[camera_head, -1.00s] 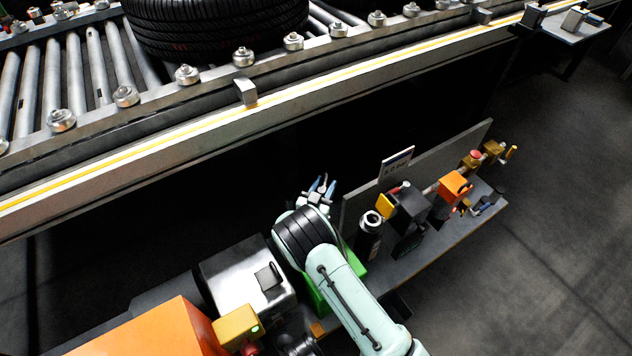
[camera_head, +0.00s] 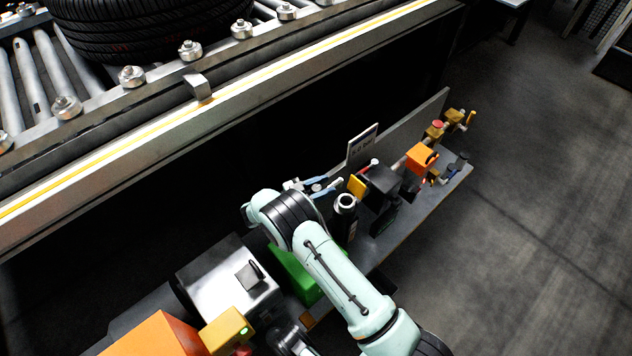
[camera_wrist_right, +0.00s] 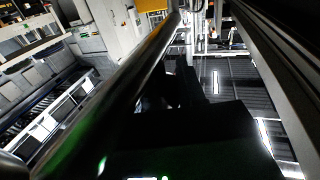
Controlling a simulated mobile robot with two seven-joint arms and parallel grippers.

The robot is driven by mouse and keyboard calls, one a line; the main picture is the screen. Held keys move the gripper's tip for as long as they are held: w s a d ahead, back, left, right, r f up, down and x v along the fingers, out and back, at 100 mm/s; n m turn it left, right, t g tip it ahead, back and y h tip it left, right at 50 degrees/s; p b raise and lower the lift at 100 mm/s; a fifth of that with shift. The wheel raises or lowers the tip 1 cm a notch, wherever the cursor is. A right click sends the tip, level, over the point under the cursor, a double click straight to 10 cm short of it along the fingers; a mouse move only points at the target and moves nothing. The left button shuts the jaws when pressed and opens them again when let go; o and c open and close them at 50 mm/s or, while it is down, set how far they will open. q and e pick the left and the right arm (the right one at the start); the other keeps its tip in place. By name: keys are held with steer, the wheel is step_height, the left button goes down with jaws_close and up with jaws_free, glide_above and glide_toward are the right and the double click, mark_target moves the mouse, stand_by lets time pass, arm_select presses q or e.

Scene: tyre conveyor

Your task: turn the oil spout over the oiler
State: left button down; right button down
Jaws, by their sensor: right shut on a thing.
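My right gripper (camera_head: 328,187) has blue fingers and points right, beside the yellow tab (camera_head: 356,186) of a black box (camera_head: 381,182) on the shelf. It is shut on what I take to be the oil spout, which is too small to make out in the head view. In the right wrist view a glossy dark tube (camera_wrist_right: 125,85) runs diagonally close to the camera. A black bottle with a pale ring top (camera_head: 345,203) stands just below the gripper. I cannot tell for sure which part is the oiler. My left gripper is not in view.
The shelf (camera_head: 405,225) also holds an orange box (camera_head: 421,158) and a red-topped yellow valve (camera_head: 437,128), with a small sign (camera_head: 362,145) behind.

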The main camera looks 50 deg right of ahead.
steer(key=shift+s+a+m+g+y, duration=0.2)
steer(key=shift+s+m+g+y, duration=0.3)
steer(key=shift+g, duration=0.25)
steer(key=shift+s+a+m+g+y, duration=0.15)
steer(key=shift+s+m+g+y, duration=0.3)
steer(key=shift+g, duration=0.3)
steer(key=c, duration=0.8)
jaws_free()
steer(key=shift+o, duration=0.2)
steer(key=shift+a, duration=0.1)
steer(key=v, duration=1.3)
steer(key=shift+a, duration=0.1)
